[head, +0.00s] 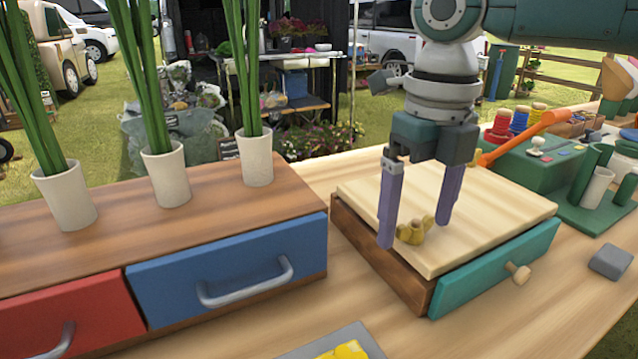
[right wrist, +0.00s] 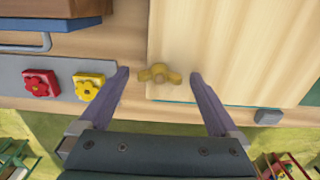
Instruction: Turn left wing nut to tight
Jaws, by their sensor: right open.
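A brass-yellow wing nut (head: 414,231) sits at the front-left part of the pale wooden board (head: 490,215) on a box. It also shows in the right wrist view (right wrist: 160,74), with its wings spread left and right. My right gripper (head: 414,234) points down over the board, open, with its purple fingers on either side of this wing nut. In the right wrist view the gripper (right wrist: 158,77) shows a gap at both sides of the nut. My left gripper is not in view.
The box has a teal drawer (head: 500,268) with a wooden knob. A drawer unit with a blue drawer (head: 228,270) and white flower vases (head: 165,175) stands left. A green tool stand (head: 560,165) with an orange-handled tool is behind right. A grey block (head: 610,262) lies right.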

